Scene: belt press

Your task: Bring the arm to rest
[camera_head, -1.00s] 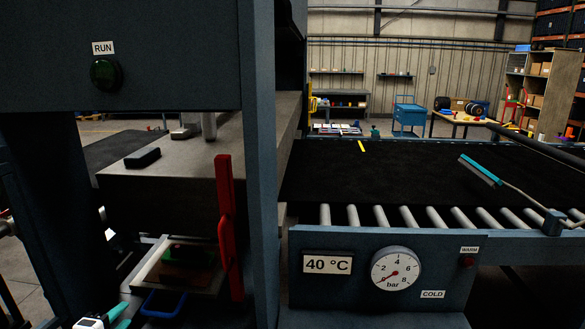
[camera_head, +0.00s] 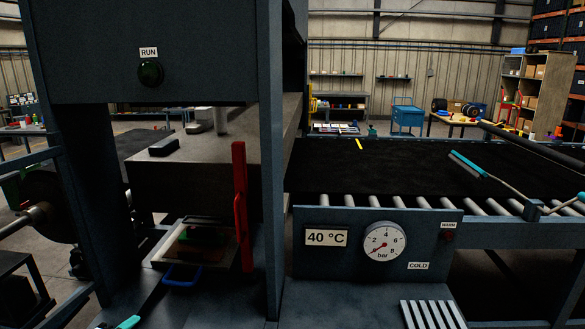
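No whole arm shows in the head view. At the bottom left edge a small teal piece (camera_head: 129,322) shows beside a dark bar; it looks like a part of my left gripper, but most of it is cut off, so I cannot tell whether it is open or shut or holds anything. It is below and left of the blue handle (camera_head: 182,276) of the press tray (camera_head: 163,248). My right gripper is out of view.
The press frame (camera_head: 273,200) and its upright red lever (camera_head: 242,205) stand near the tray. Right are the black belt (camera_head: 390,165), a teal-headed brush (camera_head: 468,164), a gauge panel (camera_head: 380,245) and a pale slatted piece (camera_head: 430,314).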

